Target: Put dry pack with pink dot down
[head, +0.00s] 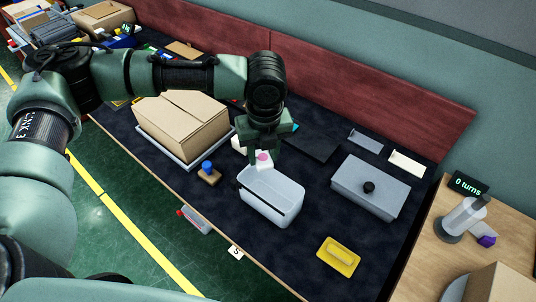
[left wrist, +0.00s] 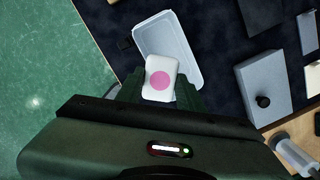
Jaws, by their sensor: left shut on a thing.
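The dry pack (head: 263,166) is a small white block with a pink dot on its face. It shows clearly in the left wrist view (left wrist: 153,92), between the fingers. My left gripper (head: 262,152) points down and is shut on it. The pack is at the far edge of a light grey open bin (head: 270,212); in the left wrist view the bin (left wrist: 190,62) lies just beyond the pack. I cannot tell whether the pack touches the bin. My right gripper is not in view.
A cardboard box (head: 182,118) on a grey tray stands left of the gripper. A blue-knobbed stamp (head: 208,174) is left of the bin. A grey lidded box (head: 370,186) and a yellow block (head: 339,256) are to the right. Dark mat is bare between them.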

